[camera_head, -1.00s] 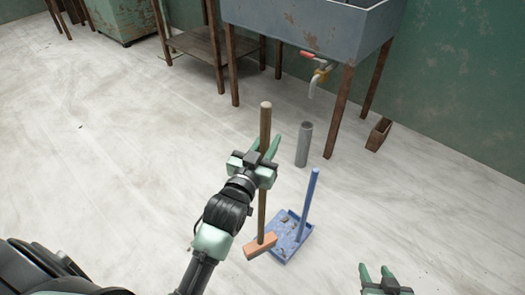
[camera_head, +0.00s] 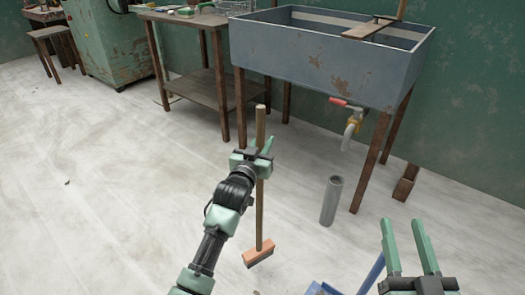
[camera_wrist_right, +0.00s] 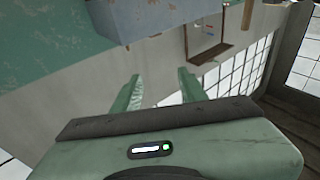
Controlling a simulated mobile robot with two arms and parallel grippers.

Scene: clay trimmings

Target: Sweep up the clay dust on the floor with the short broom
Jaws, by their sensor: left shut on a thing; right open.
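The short broom has a wooden handle (camera_head: 260,205) and an orange-brown head (camera_head: 258,253). It stands nearly upright, its head at or just above the floor; I cannot tell which. My left gripper (camera_head: 259,150) is shut on the upper part of the handle. A blue dustpan (camera_head: 322,289) with a tall blue handle (camera_head: 371,274) is partly cut off at the bottom edge, right of the broom head. My right gripper (camera_head: 408,247) is open and empty, near the dustpan's handle in the picture; its fingers also show in the right wrist view (camera_wrist_right: 160,92). No clay dust is clear on the floor.
A grey pipe (camera_head: 331,201) stands on the floor below the sink's tap (camera_head: 352,125). The sink (camera_head: 318,62) stands on wooden legs at the back right. A wooden table (camera_head: 192,60) and green cabinet (camera_head: 108,42) are at the back left. The left floor is largely clear.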

